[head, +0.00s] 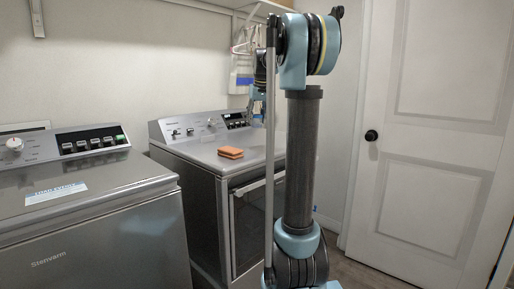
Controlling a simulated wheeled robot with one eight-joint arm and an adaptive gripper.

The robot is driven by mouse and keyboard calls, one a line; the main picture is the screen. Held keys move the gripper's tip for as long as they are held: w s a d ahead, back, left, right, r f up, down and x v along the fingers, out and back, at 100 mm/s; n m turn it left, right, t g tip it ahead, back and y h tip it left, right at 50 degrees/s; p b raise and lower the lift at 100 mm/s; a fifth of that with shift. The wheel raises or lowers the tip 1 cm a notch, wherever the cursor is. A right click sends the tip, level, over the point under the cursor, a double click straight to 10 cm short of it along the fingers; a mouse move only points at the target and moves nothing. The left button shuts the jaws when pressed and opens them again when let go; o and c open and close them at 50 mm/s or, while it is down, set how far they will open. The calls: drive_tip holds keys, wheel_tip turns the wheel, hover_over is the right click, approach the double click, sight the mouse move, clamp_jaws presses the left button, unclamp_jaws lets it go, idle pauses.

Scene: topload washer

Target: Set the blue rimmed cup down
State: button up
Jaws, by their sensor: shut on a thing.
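I cannot make out the blue rimmed cup in the head view. My arm stands right of the middle, in front of the right-hand machine. The grey right-hand machine (190,151) has a flat top, bare apart from an orange sponge (231,152). The grey left-hand washer (112,185) has a closed lid with a label on it.
A white door (432,130) with a black knob (371,135) is at the right. A narrow gap separates the two machines. Some floor (350,268) shows before the door.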

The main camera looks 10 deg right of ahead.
drive_tip(key=shift+d, duration=0.1)
drive_tip(key=shift+f, duration=5)
drive_tip(key=shift+f, duration=0.1)
drive_tip(key=o, duration=1)
drive_tip(key=shift+o, duration=0.2)
